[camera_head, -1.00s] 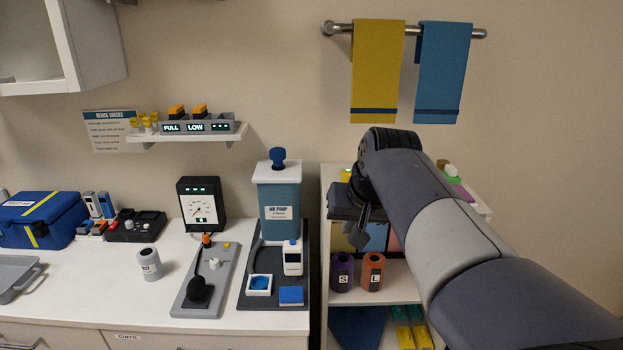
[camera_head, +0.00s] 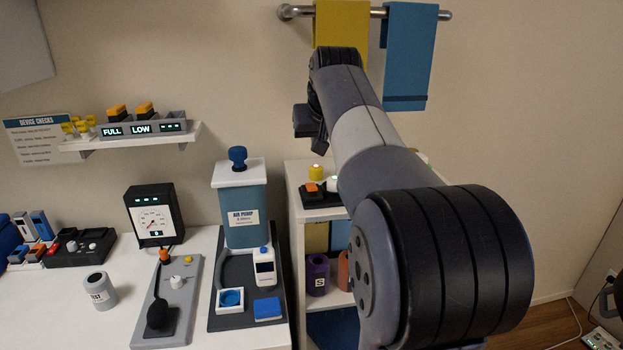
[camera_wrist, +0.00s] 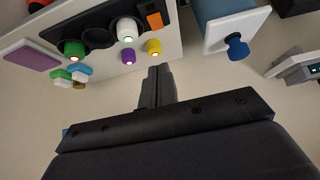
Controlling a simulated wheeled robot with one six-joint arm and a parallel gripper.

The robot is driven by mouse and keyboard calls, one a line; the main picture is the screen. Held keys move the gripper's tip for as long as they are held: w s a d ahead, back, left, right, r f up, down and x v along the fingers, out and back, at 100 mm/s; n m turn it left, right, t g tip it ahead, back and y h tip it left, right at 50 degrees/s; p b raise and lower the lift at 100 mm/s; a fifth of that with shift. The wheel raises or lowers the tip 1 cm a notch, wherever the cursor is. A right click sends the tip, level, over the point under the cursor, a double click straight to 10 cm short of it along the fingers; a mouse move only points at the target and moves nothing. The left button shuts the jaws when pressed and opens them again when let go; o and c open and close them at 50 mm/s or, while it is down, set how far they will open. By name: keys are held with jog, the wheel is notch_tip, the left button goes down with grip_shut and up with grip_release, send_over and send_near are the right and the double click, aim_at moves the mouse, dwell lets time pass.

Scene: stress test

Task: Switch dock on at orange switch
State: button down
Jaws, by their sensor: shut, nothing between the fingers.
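The dark dock (camera_head: 322,200) sits on top of the white shelf unit, partly hidden behind my arm in the head view. Its orange switch (camera_head: 312,187) is at the dock's left end. In the wrist view, which looks inverted, the dock (camera_wrist: 98,37) holds a green-topped item (camera_wrist: 74,48) and a white one (camera_wrist: 127,29), each with a small light, beside an empty round hole. The orange switch (camera_wrist: 154,19) is at its right end there. My gripper (camera_wrist: 154,72) is shut and empty, apart from the dock. In the head view, my gripper (camera_head: 318,143) is above the dock.
A yellow item (camera_head: 317,172) and a purple one stand near the dock in the wrist view. The air pump (camera_head: 246,215) with its blue knob is left of the shelf unit. Towels (camera_head: 410,60) hang on a rail behind my arm.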

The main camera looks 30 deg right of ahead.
send_over(312, 187)
jog(key=s, duration=0.2)
jog(key=f, duration=0.7)
jog(key=shift+a+f+p, duration=0.2)
jog(key=shift+a+p, duration=0.1)
jog(key=f, duration=0.2)
jog(key=shift+w+f, duration=0.25)
jog(key=shift+f, duration=0.05)
jog(key=shift+s+f, duration=0.2)
jog(key=shift+f, duration=0.75)
jog(key=shift+s+f, duration=0.1)
jog(key=shift+f, duration=0.25)
jog(key=shift+r, duration=0.15)
jog(key=shift+r+p, duration=0.55)
jog(key=shift+r, duration=0.2)
